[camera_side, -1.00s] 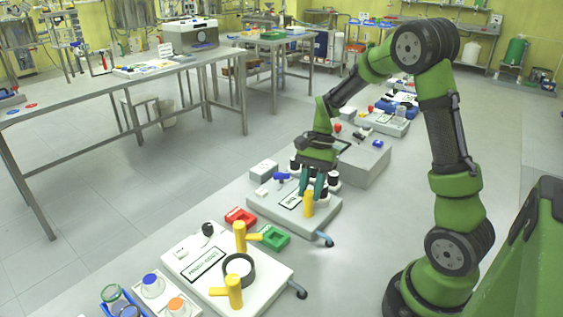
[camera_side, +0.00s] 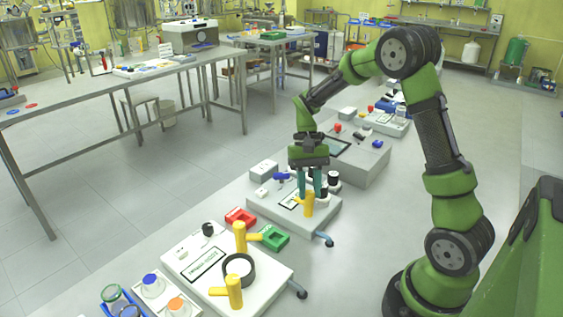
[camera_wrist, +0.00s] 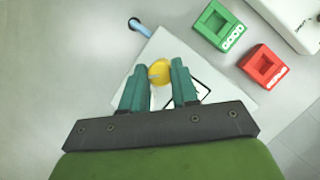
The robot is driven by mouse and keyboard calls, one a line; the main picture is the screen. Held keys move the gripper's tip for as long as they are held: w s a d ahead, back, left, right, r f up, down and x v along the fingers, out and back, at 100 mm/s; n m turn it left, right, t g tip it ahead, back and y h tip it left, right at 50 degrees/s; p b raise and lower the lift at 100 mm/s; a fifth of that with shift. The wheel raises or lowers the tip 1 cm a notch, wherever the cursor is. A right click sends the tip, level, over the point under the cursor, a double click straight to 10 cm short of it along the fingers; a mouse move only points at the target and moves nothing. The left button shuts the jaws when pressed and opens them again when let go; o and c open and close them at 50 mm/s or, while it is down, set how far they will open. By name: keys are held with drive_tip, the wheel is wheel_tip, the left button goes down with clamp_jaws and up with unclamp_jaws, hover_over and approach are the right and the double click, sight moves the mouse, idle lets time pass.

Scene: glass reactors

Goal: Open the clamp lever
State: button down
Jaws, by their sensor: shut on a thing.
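A yellow handle (camera_side: 309,204), which looks like the clamp lever, stands on the middle white panel (camera_side: 262,204) in the side view. In the wrist view the yellow handle (camera_wrist: 160,72) shows as a round end between my two green fingers. My gripper (camera_side: 309,190) points down with its fingers on either side of the handle; it also shows in the wrist view (camera_wrist: 160,66). The fingers are shut on the handle. The handle's lower part and its mount are partly hidden.
Black-and-white knobs (camera_side: 333,180) stand close behind my fingers. A grey-blue lever (camera_side: 326,240) sticks out at the panel's front corner. A red tray (camera_side: 240,217) and a green tray (camera_side: 273,238) lie between this panel and the nearer panel (camera_side: 205,290). The floor at right is clear.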

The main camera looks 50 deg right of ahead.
idle(0.4)
drive_tip(key=c, duration=0.9)
unclamp_jaws()
drive_tip(key=shift+o, duration=0.2)
drive_tip(key=v, duration=1.7)
